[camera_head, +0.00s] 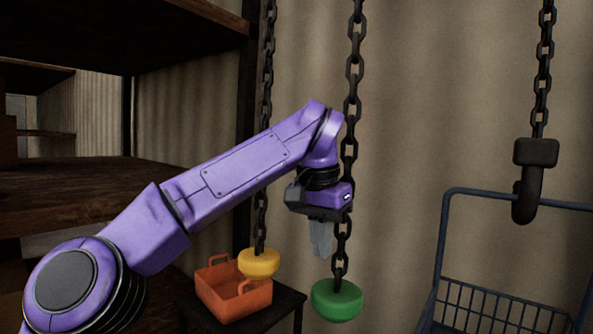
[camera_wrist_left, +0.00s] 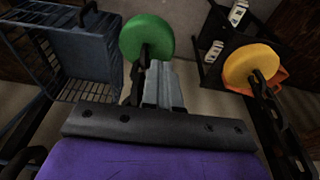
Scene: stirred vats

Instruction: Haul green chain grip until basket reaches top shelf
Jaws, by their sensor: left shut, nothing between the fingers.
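The green chain grip (camera_head: 337,300) hangs at the end of a dark chain (camera_head: 354,70) right of centre in the head view. It also shows at the top of the left wrist view (camera_wrist_left: 147,36). My left gripper (camera_head: 321,252) points down beside this chain, a little above and left of the green grip. Its fingers are shut and empty, apart from the grip. The blue wire basket (camera_head: 492,308) hangs at the right from a black hook (camera_head: 527,190) on another chain. It also shows at the left of the wrist view (camera_wrist_left: 72,62). My right gripper is not in view.
A yellow grip (camera_head: 259,263) hangs on a second chain to the left. Brown wooden shelves (camera_head: 70,190) fill the left side. A corrugated wall (camera_head: 420,110) is behind.

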